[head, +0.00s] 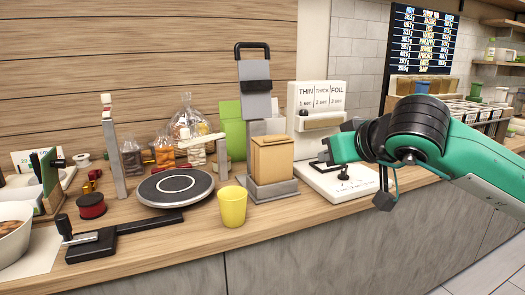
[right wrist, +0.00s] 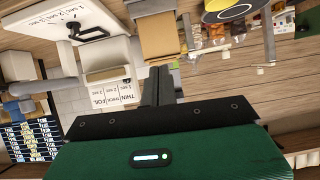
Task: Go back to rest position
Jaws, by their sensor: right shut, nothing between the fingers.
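My right gripper (head: 325,157) comes in from the right on its green arm and is over the white sealing machine (head: 345,187) at the right of the counter. In the right wrist view its two dark fingers (right wrist: 158,86) are together with nothing between them. The sealing machine also shows upside down in the wrist view (right wrist: 62,28), beyond the fingers. My left gripper is in neither view.
On the wooden counter (head: 300,218) stand a brown box (head: 272,160) on a grey stand, a yellow cup (head: 232,206), a round black turntable (head: 174,186), a black lever tool (head: 120,238) and a red spool (head: 91,206). Bagged goods (head: 189,125) stand behind. The counter's front right is clear.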

